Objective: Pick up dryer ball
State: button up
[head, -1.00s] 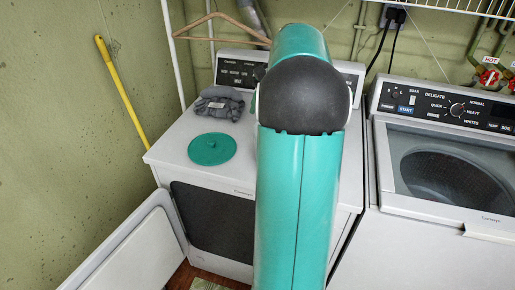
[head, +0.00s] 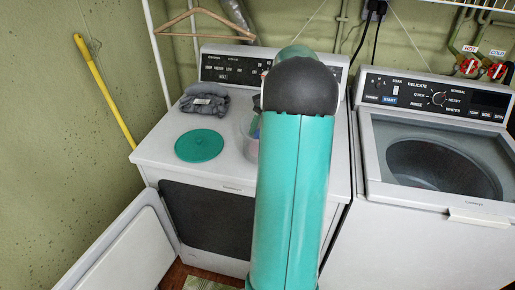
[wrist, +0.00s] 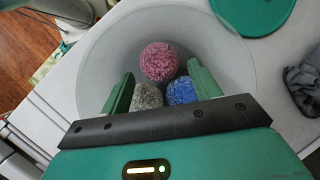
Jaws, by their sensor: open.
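Three dryer balls lie in a translucent round tub (wrist: 93,75) in the wrist view: a pink one (wrist: 159,61), a grey one (wrist: 147,97) and a blue one (wrist: 181,91). The tub stands on the white dryer, and a sliver of it (head: 250,148) shows beside my arm in the head view. My gripper (wrist: 160,70) is open over the tub, its green fingers to either side of the balls. The pink ball appears between and beyond the fingertips. The grey and blue balls are partly hidden by the gripper body. I cannot tell whether the fingers touch any ball.
A green lid (head: 199,146) and a folded grey cloth (head: 205,100) lie on the dryer (head: 165,145) left of the tub. The dryer door (head: 125,250) hangs open. A washer (head: 425,225) stands at right. A wooden hanger (head: 200,17) hangs behind.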

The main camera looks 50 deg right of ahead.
jog(key=x, duration=0.4)
jog(key=shift+s, duration=0.1)
jog(key=c, duration=0.7)
jog(key=shift+c, duration=0.2)
notch_tip(320, 180, up, 10)
jog(key=shift+r, duration=2)
